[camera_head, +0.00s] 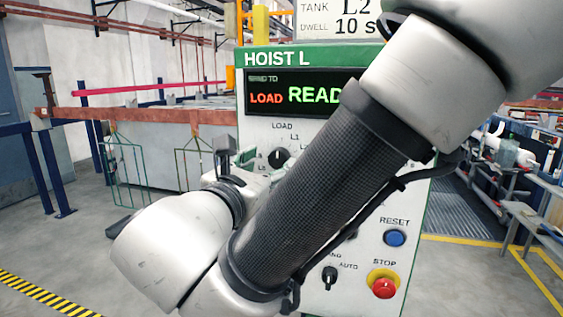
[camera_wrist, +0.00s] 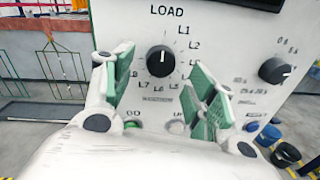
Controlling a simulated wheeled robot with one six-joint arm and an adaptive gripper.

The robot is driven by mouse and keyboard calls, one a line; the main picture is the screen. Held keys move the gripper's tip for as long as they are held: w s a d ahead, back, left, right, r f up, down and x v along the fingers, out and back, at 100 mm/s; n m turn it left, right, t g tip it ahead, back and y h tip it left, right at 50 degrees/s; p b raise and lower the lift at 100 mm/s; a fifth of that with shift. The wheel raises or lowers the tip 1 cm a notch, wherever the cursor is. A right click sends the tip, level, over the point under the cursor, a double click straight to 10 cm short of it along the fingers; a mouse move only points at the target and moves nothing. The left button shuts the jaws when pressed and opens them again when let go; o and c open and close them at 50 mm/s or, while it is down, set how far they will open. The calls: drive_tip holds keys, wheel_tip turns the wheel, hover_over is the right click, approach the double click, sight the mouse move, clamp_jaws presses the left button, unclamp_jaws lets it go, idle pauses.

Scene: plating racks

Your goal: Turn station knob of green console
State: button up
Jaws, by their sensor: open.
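The green console (camera_head: 333,54) is labelled HOIST L and has a white panel. Its station knob (camera_wrist: 161,60) is black and round, with a white pointer line towards LOAD at the top; L1, L2 and other labels ring it. The knob also shows in the head view (camera_head: 279,158), left of my arm. My gripper (camera_wrist: 157,78) is open, its green-padded fingers apart on either side of the knob and a little below it in the wrist view. I cannot tell how far the fingertips are from the panel. In the head view my arm hides much of the panel.
A second black knob (camera_wrist: 274,70) is at the right. Lower on the panel are a blue RESET button (camera_head: 395,238), a red STOP button (camera_head: 384,288) and an AUTO selector (camera_head: 330,277). The display (camera_head: 300,94) reads LOAD and READ, partly covered. Green wire racks (camera_head: 128,166) hang at the left.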

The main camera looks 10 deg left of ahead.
drive_tip(key=w, duration=0.3)
drive_tip(key=shift+w+d, duration=0.3)
drive_tip(key=shift+w, duration=0.05)
drive_tip(key=shift+c, duration=0.4)
drive_tip(key=c, duration=1)
drive_tip(key=shift+o, duration=0.2)
drive_tip(key=shift+m, duration=0.3)
